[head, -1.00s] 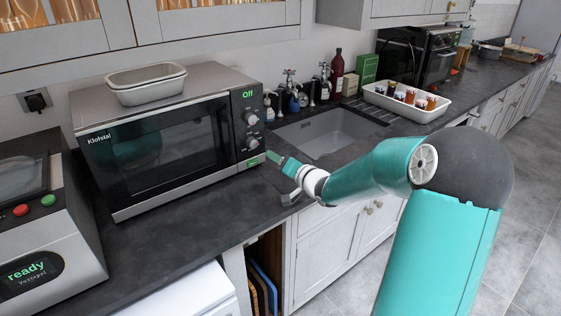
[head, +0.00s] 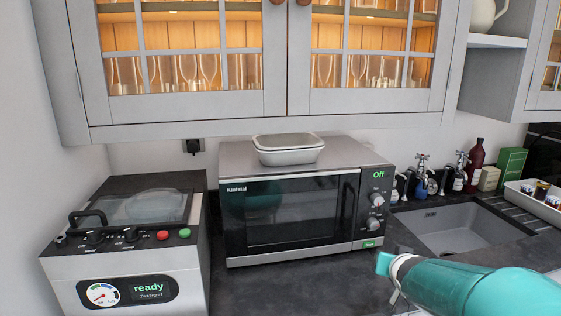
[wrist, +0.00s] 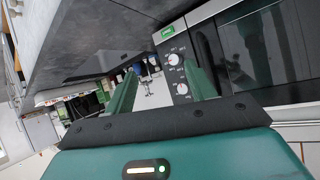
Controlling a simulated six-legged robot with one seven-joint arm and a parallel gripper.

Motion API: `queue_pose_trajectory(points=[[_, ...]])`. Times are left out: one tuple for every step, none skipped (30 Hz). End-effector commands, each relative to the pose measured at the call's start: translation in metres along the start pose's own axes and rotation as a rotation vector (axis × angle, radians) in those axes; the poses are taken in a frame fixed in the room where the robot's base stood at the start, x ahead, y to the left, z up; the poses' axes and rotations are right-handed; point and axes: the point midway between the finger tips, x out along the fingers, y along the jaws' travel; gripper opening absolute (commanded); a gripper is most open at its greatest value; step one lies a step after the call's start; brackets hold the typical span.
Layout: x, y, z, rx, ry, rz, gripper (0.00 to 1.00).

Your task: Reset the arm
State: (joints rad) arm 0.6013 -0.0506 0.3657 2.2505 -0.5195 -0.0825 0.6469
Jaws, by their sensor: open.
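My teal arm reaches in from the lower right of the head view, in front of the counter. My gripper (wrist: 160,92) shows in the wrist view with its two green fingers spread apart and nothing between them. In the head view only part of the gripper end shows, to the right of and below the microwave (head: 292,215). The wrist view is tilted and shows the microwave's control knobs (wrist: 176,75) beyond the fingers.
A vacuum machine reading "ready" (head: 150,290) stands left of the microwave. Stacked dishes (head: 289,156) sit on the microwave. A glazed cabinet with glasses (head: 265,108) hangs above. A sink (head: 460,228), bottles and a white tray (head: 540,200) are to the right. Dark counter is bare in front.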

Motion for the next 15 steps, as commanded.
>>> queue_pose_trajectory(points=[[-0.021, -0.007, 0.001, -0.037, -0.019, 0.03, 0.55], [-0.032, -0.008, 0.005, -0.056, -0.038, 0.049, 0.55], [-0.046, -0.01, 0.009, -0.077, -0.064, 0.072, 0.55], [-0.058, -0.012, 0.013, -0.092, -0.083, 0.086, 0.55], [-0.07, -0.013, 0.018, -0.106, -0.105, 0.097, 0.55], [-0.086, -0.015, 0.024, -0.122, -0.133, 0.108, 0.55], [-0.098, -0.017, 0.029, -0.134, -0.157, 0.113, 0.55], [-0.11, -0.019, 0.035, -0.146, -0.18, 0.115, 0.55], [-0.125, -0.021, 0.044, -0.159, -0.214, 0.113, 0.55], [-0.137, -0.023, 0.051, -0.169, -0.24, 0.108, 0.55], [-0.149, -0.026, 0.058, -0.179, -0.265, 0.1, 0.55], [-0.165, -0.028, 0.068, -0.192, -0.302, 0.084, 0.55], [-0.176, -0.031, 0.076, -0.201, -0.329, 0.068, 0.55], [-0.188, -0.033, 0.084, -0.21, -0.356, 0.05, 0.55], [-0.201, -0.036, 0.095, -0.224, -0.391, 0.024, 0.55]])
